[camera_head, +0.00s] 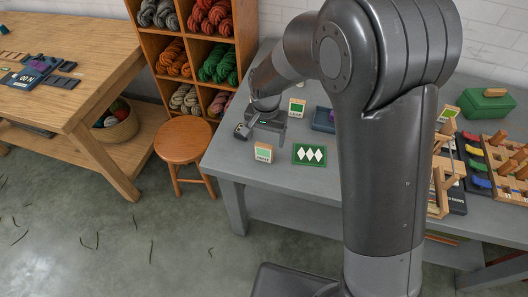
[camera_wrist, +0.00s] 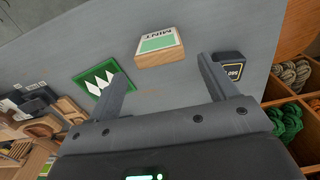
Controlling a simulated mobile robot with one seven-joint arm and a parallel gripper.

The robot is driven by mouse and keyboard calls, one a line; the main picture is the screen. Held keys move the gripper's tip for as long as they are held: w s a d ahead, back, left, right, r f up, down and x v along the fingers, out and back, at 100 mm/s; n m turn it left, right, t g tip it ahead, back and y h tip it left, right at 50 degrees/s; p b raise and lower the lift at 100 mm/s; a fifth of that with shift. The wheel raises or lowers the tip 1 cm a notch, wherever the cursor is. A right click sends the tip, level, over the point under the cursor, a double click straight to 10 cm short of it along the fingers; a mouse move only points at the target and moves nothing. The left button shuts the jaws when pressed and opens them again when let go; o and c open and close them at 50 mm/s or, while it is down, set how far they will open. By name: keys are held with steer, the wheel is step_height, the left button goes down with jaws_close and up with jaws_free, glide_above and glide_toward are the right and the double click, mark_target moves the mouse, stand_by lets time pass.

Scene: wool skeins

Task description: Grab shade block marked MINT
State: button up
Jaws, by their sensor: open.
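The MINT block (camera_wrist: 160,50) is a small wooden block with a white and pale green label, its lettering upside down in the wrist view. It lies on the grey table beyond and between my fingertips, apart from them. In the head view a block with a pale green label (camera_head: 263,153), which appears to be the same one, stands near the table's front edge. My gripper (camera_head: 265,122) is open and empty above the table, behind that block. Its two fingers also show in the wrist view (camera_wrist: 163,72).
A green card with white diamonds (camera_head: 310,155) lies right of the block. A small dark object (camera_head: 242,131) sits to its left. Another green-labelled block (camera_head: 297,107) stands farther back, near a blue tray (camera_head: 323,120). A stool (camera_head: 183,142) stands left of the table.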

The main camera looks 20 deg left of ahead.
mark_target(264, 154)
step_height(264, 154, down, 2)
steer(key=shift+f, duration=0.1)
steer(key=shift+s+a+f, duration=0.1)
steer(key=shift+s+f, duration=0.1)
steer(key=shift+f, duration=0.7)
steer(key=shift+s+d+f, duration=0.1)
steer(key=shift+s+f, duration=0.05)
steer(key=shift+f, duration=0.8)
steer(key=shift+s+a+f, duration=0.1)
steer(key=shift+s+f, duration=0.1)
steer(key=shift+f, duration=0.7)
steer(key=c, duration=1.1)
